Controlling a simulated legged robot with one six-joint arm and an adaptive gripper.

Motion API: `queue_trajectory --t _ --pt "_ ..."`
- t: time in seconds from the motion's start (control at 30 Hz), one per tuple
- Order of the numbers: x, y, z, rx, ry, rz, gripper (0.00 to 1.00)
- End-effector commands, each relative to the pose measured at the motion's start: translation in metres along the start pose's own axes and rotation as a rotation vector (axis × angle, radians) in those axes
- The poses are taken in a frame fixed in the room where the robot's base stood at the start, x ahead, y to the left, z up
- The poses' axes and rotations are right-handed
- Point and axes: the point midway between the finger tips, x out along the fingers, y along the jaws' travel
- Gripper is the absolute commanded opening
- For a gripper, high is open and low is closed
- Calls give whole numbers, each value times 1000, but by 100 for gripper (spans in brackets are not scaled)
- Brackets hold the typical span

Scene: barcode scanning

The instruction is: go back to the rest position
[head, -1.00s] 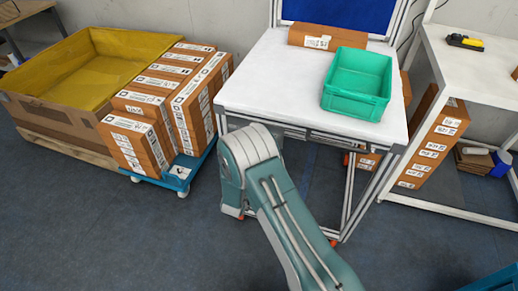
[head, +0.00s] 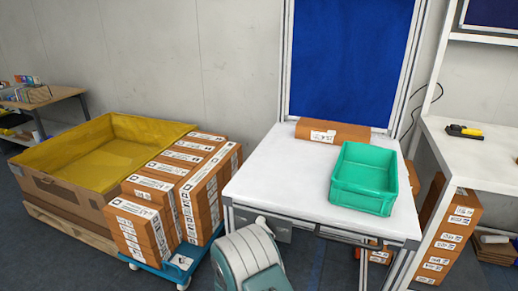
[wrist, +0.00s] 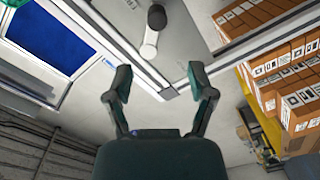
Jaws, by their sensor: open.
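My gripper (wrist: 161,92) shows in the wrist view with its two dark fingers spread apart and nothing between them. In the head view only a rounded teal and grey part of my arm shows at the bottom middle; the gripper itself is out of that picture. The wrist picture is turned over, with the blue panel (wrist: 50,38) at the left and stacked boxes (wrist: 290,90) at the right. No object is held.
A white table (head: 272,180) carries a green crate (head: 362,198) and a brown box (head: 312,131). Labelled boxes (head: 170,200) stand on a blue trolley at the left, beside a yellow-lined bin (head: 60,192). A white shelf (head: 460,155) holds a yellow and black device (head: 464,131).

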Motion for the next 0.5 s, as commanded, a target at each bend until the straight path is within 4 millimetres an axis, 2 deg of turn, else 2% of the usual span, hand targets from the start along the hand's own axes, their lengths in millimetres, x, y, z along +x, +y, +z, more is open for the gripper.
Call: queue_trajectory --t 0.23,0.5 --pt "26 56 -44 244 -25 -191 71" --pt "26 126 -78 461 -59 -411 71"
